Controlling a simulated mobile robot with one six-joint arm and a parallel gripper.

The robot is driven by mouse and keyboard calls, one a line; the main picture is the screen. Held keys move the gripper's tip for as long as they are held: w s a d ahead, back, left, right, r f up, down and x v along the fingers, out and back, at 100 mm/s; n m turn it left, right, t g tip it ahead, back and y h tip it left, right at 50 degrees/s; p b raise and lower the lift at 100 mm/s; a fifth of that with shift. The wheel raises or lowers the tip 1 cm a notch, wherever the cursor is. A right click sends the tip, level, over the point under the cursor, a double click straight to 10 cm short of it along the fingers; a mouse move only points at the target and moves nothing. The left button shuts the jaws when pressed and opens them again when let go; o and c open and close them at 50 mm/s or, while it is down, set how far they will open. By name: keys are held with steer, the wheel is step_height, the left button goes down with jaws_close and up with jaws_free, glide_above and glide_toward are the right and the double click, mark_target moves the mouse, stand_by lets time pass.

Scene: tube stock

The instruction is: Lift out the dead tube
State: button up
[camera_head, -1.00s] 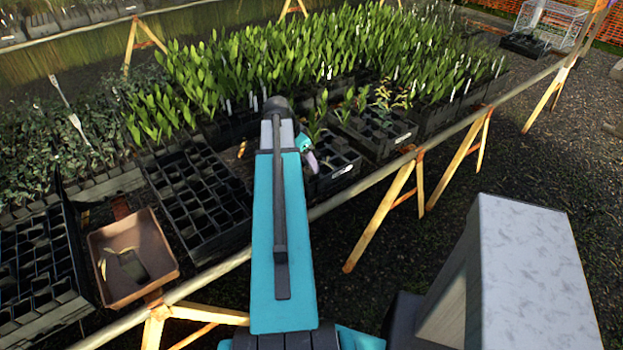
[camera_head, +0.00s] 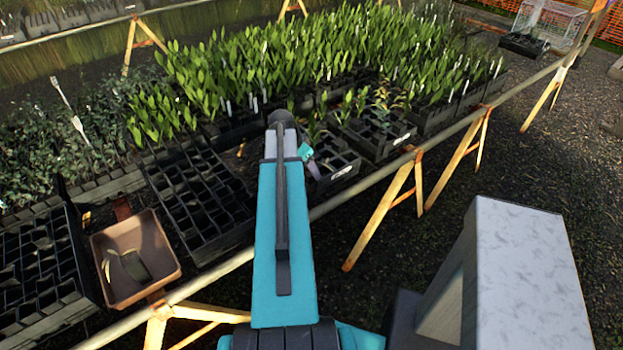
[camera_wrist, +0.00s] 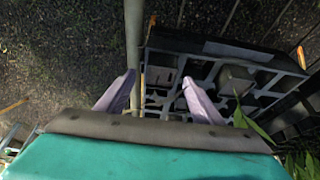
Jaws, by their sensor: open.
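My gripper (camera_wrist: 158,98) is open in the wrist view, its two lavender fingers apart with nothing held between them. It is over the left part of a black crate (camera_wrist: 172,40) with square cells. A square-topped dark tube (camera_wrist: 236,77) stands in the crate, right of the fingers. Other cells look empty. In the head view the arm hides most of the gripper; a bit shows beside the small crate (camera_head: 346,172) near the bench's front rail. A neighbouring crate (camera_head: 392,146) holds a few sparse plants, including a yellowish wilted one (camera_head: 383,104). Which tube is dead I cannot tell for sure.
A brown tray (camera_head: 170,272) with dark scraps in it sits at left on the bench. An empty celled crate (camera_head: 238,232) lies between it and my arm. Dense green plants (camera_head: 300,55) fill the back. Green leaves (camera_wrist: 248,122) hang near the right finger.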

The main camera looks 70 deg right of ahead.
steer(key=shift+s+d+f, duration=0.1)
steer(key=shift+d+f, duration=0.05)
steer(key=shift+f, duration=0.4)
jaws_close()
stand_by(0.4)
steer(key=shift+r, duration=0.25)
step_height(320, 180, up, 18)
steer(key=b, duration=0.4)
steer(key=shift+f+b, duration=0.2)
steer(key=shift+b, duration=0.1)
stand_by(0.7)
